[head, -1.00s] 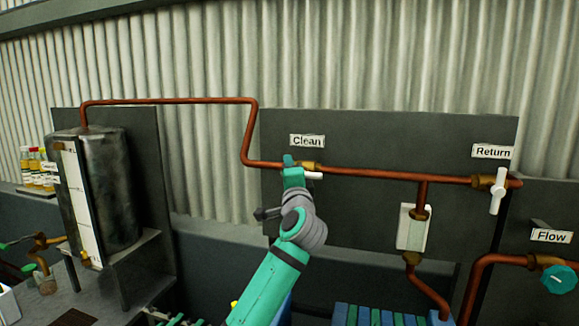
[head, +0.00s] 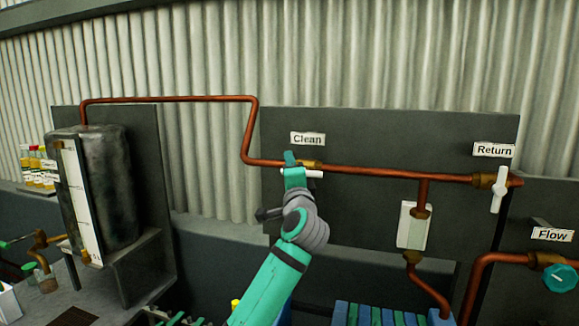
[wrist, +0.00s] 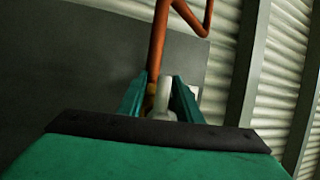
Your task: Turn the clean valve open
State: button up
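The clean valve has a white handle (head: 315,173) on a brass body (head: 312,164), on the copper pipe below the "Clean" label (head: 307,139). The handle lies about level, along the pipe, and my gripper (head: 292,168) hides part of it in the head view. In the wrist view the white handle (wrist: 164,96) stands between the two green fingers of my gripper (wrist: 158,98). The fingers are apart, with brass showing between the left finger and the handle. I cannot tell whether the right finger touches it.
The return valve (head: 499,190) has an upright white handle at the right. A teal flow knob (head: 559,279) is at the lower right. A dark tank (head: 105,190) stands at the left. The copper pipe (head: 370,172) runs close by my gripper along the grey panel (head: 400,135).

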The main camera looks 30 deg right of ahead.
jog(key=v, duration=1)
jog(key=shift+a, duration=0.15)
